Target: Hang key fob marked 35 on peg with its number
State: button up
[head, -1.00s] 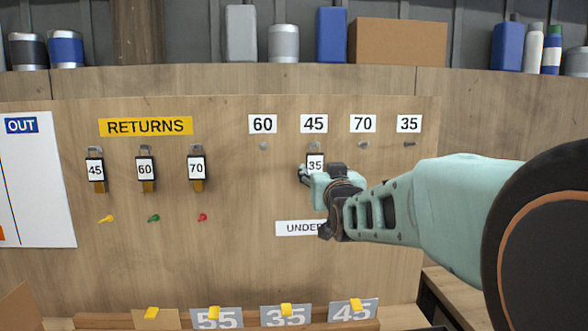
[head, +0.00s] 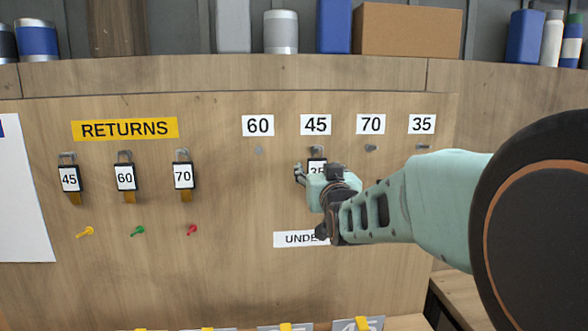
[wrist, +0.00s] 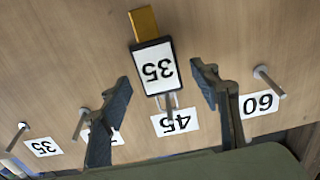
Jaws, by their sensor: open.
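The key fob marked 35 (head: 317,165) hangs by its shackle under the label 45 (head: 316,124), on that label's peg (head: 317,149). In the wrist view the fob (wrist: 153,68) appears upside down, black-framed with a yellow end. My gripper (wrist: 160,76) is open, with one finger on each side of the fob and gaps visible between. In the head view my gripper (head: 316,177) covers the fob's lower part. The peg under the label 35 (head: 422,124) is bare; this peg (head: 423,147) is at the right end of the row.
Fobs 45 (head: 70,178), 60 (head: 126,176) and 70 (head: 183,175) hang under the RETURNS sign (head: 124,129). The pegs under 60 (head: 258,150) and 70 (head: 371,148) are bare. Yellow, green and red keys sit lower left. Cans and boxes stand on the ledge above.

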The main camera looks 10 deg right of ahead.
jog(key=shift+c, duration=0.3)
jog(key=c, duration=1.4)
jog(key=shift+o, duration=0.2)
jog(key=shift+r, duration=0.1)
jog(key=shift+r, duration=0.3)
jog(key=shift+s, duration=0.2)
